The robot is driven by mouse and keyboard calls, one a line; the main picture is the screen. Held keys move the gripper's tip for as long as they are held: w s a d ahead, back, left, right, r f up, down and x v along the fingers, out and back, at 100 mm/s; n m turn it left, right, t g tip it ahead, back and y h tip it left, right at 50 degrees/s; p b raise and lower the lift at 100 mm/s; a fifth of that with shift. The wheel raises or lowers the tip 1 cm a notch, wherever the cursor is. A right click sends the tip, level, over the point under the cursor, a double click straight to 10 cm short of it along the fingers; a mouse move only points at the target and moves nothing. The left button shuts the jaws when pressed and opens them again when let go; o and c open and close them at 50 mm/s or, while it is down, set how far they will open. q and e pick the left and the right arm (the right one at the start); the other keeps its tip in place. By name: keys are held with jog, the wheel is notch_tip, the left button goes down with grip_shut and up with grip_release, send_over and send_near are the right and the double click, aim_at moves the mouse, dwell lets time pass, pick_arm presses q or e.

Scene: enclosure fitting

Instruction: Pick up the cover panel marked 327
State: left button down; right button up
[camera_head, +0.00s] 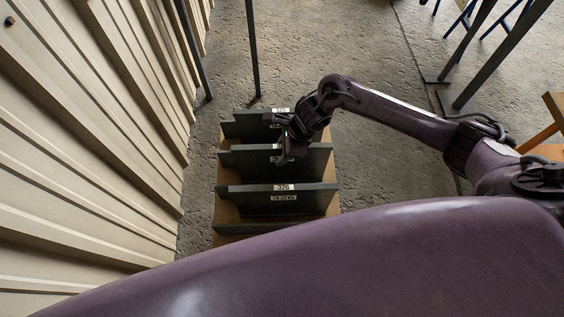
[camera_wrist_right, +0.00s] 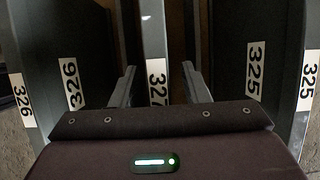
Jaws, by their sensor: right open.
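The cover panel marked 327 is the middle dark grey panel (camera_head: 240,161) of three standing upright in a wooden rack. In the right wrist view its narrow labelled edge (camera_wrist_right: 153,50) runs between the two fingers. My right gripper (camera_head: 286,155) is above this panel, partly hiding it in the head view. In the wrist view the right gripper (camera_wrist_right: 160,72) is open, one finger on each side of the edge, with gaps visible. I cannot tell how far the fingers reach down along the panel. My left gripper is not in view.
The panel marked 326 (camera_head: 235,195) stands nearer in the rack (camera_head: 224,222), the panel marked 325 (camera_head: 240,127) farther back. Both flank the gripper in the wrist view. A ribbed beige wall (camera_head: 100,130) runs close on the left.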

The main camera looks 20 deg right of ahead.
grip_shut()
jog(key=shift+r, duration=0.1)
dwell(1.2)
jog(key=shift+w, duration=0.15)
